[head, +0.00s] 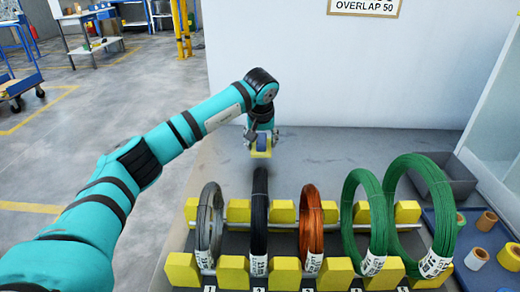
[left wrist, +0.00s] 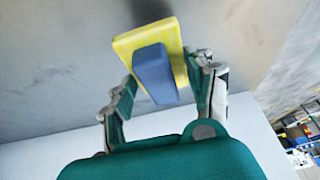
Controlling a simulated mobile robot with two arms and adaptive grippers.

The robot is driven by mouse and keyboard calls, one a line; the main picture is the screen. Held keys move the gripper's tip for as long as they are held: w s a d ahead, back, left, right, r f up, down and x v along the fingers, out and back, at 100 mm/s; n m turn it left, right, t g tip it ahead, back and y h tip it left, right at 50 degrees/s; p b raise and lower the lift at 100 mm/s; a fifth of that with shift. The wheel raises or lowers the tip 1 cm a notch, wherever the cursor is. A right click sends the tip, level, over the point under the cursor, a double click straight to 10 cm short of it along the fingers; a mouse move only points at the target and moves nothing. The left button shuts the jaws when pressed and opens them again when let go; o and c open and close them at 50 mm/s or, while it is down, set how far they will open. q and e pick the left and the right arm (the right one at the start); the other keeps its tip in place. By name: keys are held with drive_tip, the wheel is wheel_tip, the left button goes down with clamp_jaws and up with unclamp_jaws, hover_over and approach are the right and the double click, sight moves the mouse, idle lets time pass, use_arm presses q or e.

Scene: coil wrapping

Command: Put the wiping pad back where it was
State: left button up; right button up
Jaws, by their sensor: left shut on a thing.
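The wiping pad is a yellow slab with a blue grip block. My left gripper (head: 261,140) is shut on the wiping pad (head: 261,153) and holds it over the grey bench behind the rack. In the left wrist view the pad's yellow slab (left wrist: 144,40) and blue block (left wrist: 155,74) sit between the two fingers of the left gripper (left wrist: 160,85). A dark smudge or shadow shows on the grey surface beyond the pad. Whether the pad touches the bench is hard to tell. My right gripper is in neither view.
A rack with yellow blocks (head: 232,272) holds a grey coil (head: 208,225), a black coil (head: 259,220), a copper coil (head: 310,230) and two green coils (head: 362,225). A dark grey bin (head: 452,172) and a blue tray (head: 480,225) with tape rolls are at right. The bench (head: 330,160) behind the rack is clear.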

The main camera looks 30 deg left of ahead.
sight(260, 150)
use_arm(q)
drive_tip(key=shift+w+a, duration=0.2)
drive_tip(key=shift+a, duration=0.05)
drive_tip(key=shift+f, duration=0.25)
wheel_tip(260, 150, down, 2)
drive_tip(key=shift+f, duration=0.65)
drive_tip(key=o, duration=1.1)
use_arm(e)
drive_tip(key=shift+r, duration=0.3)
